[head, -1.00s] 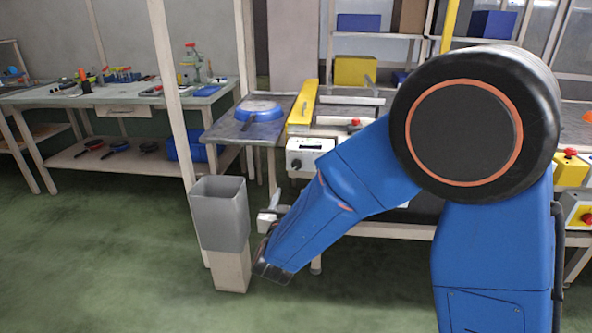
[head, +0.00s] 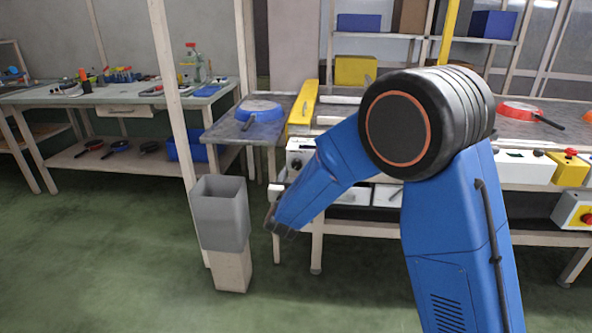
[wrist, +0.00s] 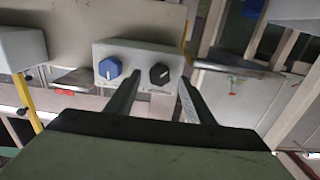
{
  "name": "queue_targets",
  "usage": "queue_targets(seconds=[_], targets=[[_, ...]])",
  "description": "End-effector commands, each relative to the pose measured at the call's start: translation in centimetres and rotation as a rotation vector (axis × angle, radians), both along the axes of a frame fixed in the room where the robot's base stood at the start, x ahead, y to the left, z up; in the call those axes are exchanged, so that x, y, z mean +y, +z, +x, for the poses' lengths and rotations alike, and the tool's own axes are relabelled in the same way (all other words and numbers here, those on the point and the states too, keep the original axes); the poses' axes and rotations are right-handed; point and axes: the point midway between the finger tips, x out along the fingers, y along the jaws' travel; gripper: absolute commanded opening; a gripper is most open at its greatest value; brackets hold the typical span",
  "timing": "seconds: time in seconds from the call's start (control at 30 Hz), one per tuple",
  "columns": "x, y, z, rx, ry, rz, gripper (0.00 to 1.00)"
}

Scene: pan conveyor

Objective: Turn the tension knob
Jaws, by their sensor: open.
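In the wrist view a pale control box (wrist: 137,58) carries a blue knob (wrist: 110,68) on the left and a black knob (wrist: 159,73) on the right. No readable label shows which is the tension knob. My gripper (wrist: 158,80) is open and empty. Its two fingers point at the box, and the black knob appears between their tips; the blue knob lies left of the left finger. The fingers seem apart from the black knob, but the gap is hard to judge. In the head view my arm hides most of my gripper.
A blue pan (head: 258,110) lies on the conveyor's left end, beside a yellow guard (head: 302,108). A red pan (head: 520,110) lies at right. The green floor in front is clear.

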Motion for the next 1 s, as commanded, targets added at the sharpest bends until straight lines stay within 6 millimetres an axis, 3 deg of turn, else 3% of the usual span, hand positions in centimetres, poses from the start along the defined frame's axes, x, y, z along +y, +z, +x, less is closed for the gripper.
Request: queue_targets(seconds=[0.23, 0.6, 0.63, 0.8, 1.0], targets=[[-0.1, 0.0, 2.6, 0.000, 0.000, 0.000, 0.48], [-0.1, 0.0, 3.1, 0.000, 0.000, 0.000, 0.48], [-0.1, 0.0, 3.1, -0.001, 0.000, 0.000, 0.46], [-0.1, 0.0, 3.1, -0.001, 0.000, 0.000, 0.07], [-0.1, 0.0, 3.1, -0.001, 0.000, 0.009, 0.07]])
